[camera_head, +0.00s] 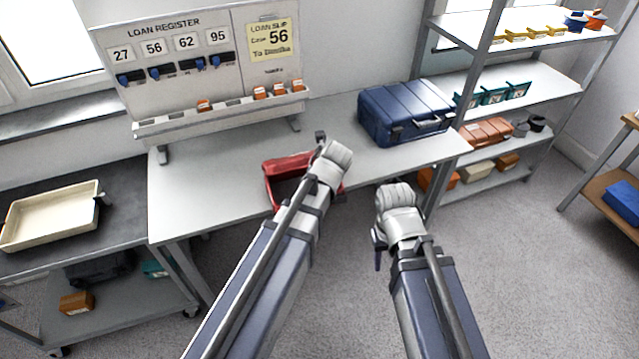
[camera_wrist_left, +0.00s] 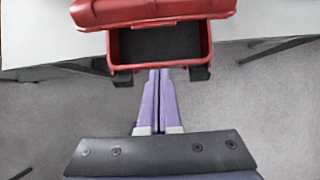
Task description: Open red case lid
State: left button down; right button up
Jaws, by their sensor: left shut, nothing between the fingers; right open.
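The red case (camera_head: 268,192) stands at the front edge of the grey-white table, partly hidden behind my left arm in the head view. In the left wrist view the red case (camera_wrist_left: 205,42) shows its dark interior, and its red lid (camera_wrist_left: 150,10) is raised at the far side. How far the lid is open is hard to tell. My left gripper (camera_wrist_left: 160,72) is shut and empty, its purple fingertips close to the case's front wall between two dark latches; contact is unclear. My right gripper (camera_head: 378,262) is open and empty, in front of the table, away from the case.
A blue case (camera_head: 405,112) stands on the table to the right. A loan register board (camera_head: 190,75) stands at the back. A cream tray (camera_head: 50,215) lies on the dark bench at left. Shelves with bins (camera_head: 515,85) are at right. Table left of the red case is clear.

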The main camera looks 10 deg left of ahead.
aim_at(300, 160)
pick_arm(q)
jog(key=b+x, duration=0.4)
jog(key=x, duration=0.2)
jog(key=shift+w+a+r+p, duration=0.25)
jog(key=shift+w+r+p, duration=0.05)
jog(key=shift+r+p, duration=0.3)
jog(key=shift+w+a+r+p, duration=0.2)
jog(key=shift+w+r+p, duration=0.15)
jog(key=shift+r+p, duration=0.25)
jog(key=shift+w+a+r+p, duration=0.25)
jog(key=shift+w+r+p, duration=0.05)
jog(key=shift+r+p, duration=0.3)
pick_arm(e)
jog(key=shift+f, duration=0.7)
pick_arm(q)
jog(key=shift+d+r, duration=0.1)
